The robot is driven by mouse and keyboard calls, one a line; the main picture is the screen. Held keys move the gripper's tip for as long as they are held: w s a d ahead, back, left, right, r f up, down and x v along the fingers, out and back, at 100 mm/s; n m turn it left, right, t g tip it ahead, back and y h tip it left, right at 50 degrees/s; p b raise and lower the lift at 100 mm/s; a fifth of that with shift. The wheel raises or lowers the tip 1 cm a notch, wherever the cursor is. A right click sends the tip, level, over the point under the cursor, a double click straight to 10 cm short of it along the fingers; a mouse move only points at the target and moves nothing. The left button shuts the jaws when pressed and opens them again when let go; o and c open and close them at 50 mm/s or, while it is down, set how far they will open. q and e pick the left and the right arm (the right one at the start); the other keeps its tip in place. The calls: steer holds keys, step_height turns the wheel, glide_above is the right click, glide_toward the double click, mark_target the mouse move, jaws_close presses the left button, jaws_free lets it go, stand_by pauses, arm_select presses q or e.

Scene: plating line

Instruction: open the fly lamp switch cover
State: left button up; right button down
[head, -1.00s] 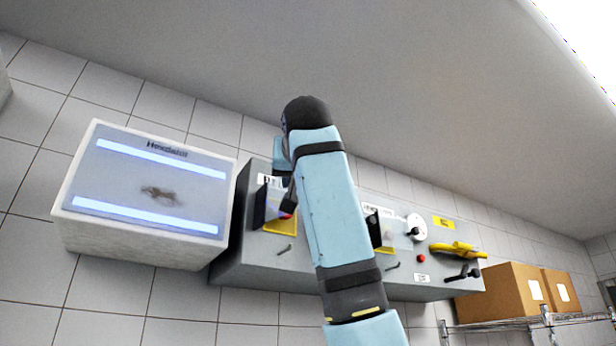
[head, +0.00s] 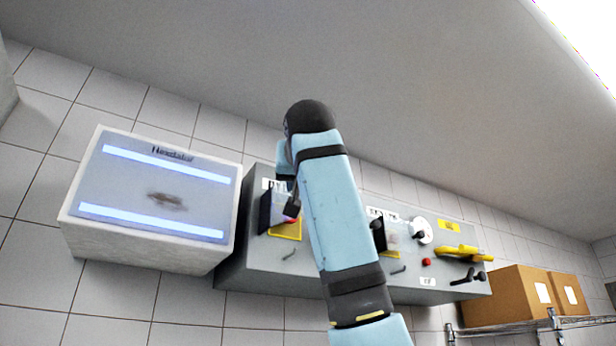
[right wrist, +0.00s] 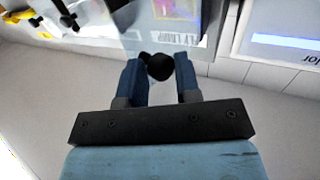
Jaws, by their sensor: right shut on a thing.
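The fly lamp switch cover (head: 279,205) is a clear panel with a dark side piece, over a yellow-framed switch (head: 285,233) with a red part, at the left end of the grey control box. In the right wrist view, the clear cover (right wrist: 135,38) has a round black knob (right wrist: 160,67). My right gripper (right wrist: 160,74) has its two blue fingers on either side of this knob, shut on it. In the head view my right gripper (head: 291,207) is at the cover, partly hidden by my arm. How far the cover stands open I cannot tell. My left gripper is out of view.
The fly lamp (head: 150,245), with two glowing blue tubes, is left of the control box (head: 240,265). Farther right on the box are a second clear cover (head: 392,236), a round dial (head: 421,231), a yellow handle (head: 455,251) and a red button (head: 426,262). Cardboard boxes (head: 505,295) stand on a shelf.

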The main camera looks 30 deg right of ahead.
steer(key=shift+w+a, duration=0.1)
steer(key=shift+a, duration=0.05)
steer(key=c, duration=1.2)
jaws_free()
steer(key=o, duration=0.3)
steer(key=shift+w+a, duration=0.3)
steer(key=shift+f, duration=0.1)
steer(key=shift+a, duration=0.1)
